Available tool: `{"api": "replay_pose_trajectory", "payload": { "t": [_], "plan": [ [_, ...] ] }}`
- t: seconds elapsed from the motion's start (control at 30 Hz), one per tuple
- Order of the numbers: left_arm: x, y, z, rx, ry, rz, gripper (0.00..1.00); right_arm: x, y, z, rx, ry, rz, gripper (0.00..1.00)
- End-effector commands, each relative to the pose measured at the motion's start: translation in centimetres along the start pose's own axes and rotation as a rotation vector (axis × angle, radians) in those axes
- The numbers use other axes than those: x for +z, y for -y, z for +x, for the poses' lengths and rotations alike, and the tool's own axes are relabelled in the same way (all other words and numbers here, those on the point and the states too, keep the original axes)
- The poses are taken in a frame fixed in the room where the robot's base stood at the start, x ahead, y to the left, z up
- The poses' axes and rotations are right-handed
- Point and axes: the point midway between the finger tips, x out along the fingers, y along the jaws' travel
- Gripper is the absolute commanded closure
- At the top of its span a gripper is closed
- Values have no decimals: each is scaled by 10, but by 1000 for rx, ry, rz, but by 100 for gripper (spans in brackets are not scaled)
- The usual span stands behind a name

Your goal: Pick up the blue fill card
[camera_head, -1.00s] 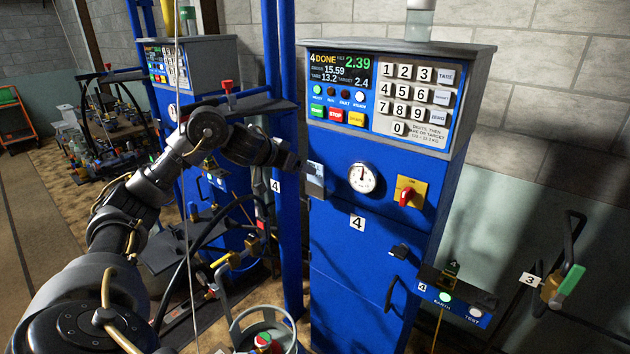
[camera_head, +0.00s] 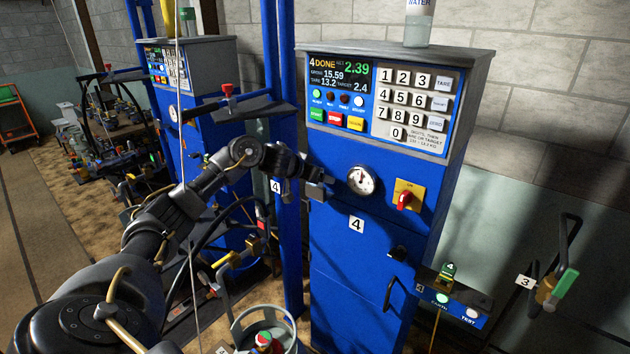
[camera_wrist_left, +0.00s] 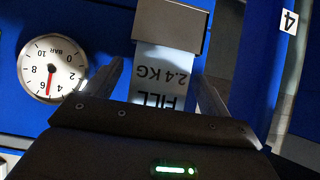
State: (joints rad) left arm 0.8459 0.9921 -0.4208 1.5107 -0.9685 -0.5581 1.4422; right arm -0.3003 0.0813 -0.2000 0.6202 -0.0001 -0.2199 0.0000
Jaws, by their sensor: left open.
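The fill card (camera_wrist_left: 160,90) shows in the left wrist view as a pale card with upside-down lettering, "2.4 KG" and part of "FILL". Its far end meets a grey holder (camera_wrist_left: 170,25) on the blue cabinet front. My left gripper (camera_wrist_left: 160,72) is open, with one finger on each side of the card. Whether the fingers touch it cannot be told. In the head view my left gripper (camera_head: 318,180) is at the left edge of cabinet 4 (camera_head: 350,260), left of the dial, and mostly hides the card. My right gripper is not in view.
A pressure dial (camera_head: 361,180) and a red rotary switch (camera_head: 405,200) are right of the gripper. A blue post (camera_head: 290,240) stands just left of the cabinet. A keypad (camera_head: 412,108) and display are above. A gas cylinder (camera_head: 265,335) stands below.

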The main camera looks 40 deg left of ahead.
Motion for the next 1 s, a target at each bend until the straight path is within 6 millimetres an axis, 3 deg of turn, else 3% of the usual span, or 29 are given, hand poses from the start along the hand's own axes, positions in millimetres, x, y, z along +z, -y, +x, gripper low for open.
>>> {"api": "replay_pose_trajectory", "payload": {
  "t": [0.23, 0.6, 1.0],
  "plan": [
    [0, 0, 1, 0, -1, 1, 19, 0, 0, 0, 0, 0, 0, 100],
    [0, 0, 1, 0, -1, 0, 66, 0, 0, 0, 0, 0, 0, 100],
    [-10, 0, -5, 0, -4, -1, 66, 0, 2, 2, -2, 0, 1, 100]
  ]
}}
